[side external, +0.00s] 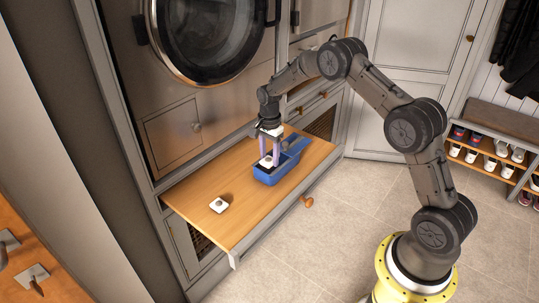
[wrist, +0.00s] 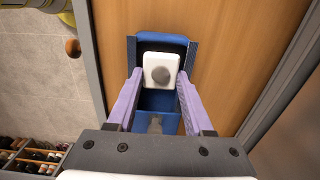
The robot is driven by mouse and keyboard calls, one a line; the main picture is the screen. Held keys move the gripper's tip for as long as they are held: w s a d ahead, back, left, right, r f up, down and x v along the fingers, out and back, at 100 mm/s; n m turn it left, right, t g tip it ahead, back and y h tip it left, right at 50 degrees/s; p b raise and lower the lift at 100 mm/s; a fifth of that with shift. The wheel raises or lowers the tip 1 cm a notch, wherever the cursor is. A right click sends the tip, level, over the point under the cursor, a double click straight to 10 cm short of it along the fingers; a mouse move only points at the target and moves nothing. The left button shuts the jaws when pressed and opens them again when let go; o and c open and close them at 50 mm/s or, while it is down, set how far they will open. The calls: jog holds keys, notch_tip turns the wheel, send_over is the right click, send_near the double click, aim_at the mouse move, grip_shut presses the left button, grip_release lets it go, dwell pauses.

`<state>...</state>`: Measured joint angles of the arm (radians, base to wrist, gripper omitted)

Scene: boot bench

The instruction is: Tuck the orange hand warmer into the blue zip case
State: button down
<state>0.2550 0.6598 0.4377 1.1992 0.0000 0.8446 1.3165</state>
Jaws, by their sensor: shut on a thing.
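The blue case (side external: 270,178) lies open on the wooden pull-out board; in the wrist view its blue wall (wrist: 131,58) shows beyond my fingers. My gripper (side external: 268,158) points down over the case, with its purple fingers on either side of a white rounded block (wrist: 158,57) with a grey round spot. The fingers are shut on this block, within the case's outline near one end. I cannot tell whether it touches the case floor. A similar white block (side external: 219,205) with a dark spot lies on the board, left of the case. Neither block looks orange.
The wooden board (side external: 200,187) is otherwise clear, with a front edge and a round knob (side external: 306,201) beside the floor. A cabinet with a round glass door (side external: 205,35) stands behind. A shoe rack (side external: 490,150) is far right.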

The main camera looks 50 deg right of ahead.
grip_release()
dwell(0.5)
jog(key=shift+r, duration=0.15)
jog(key=shift+r, duration=3.4)
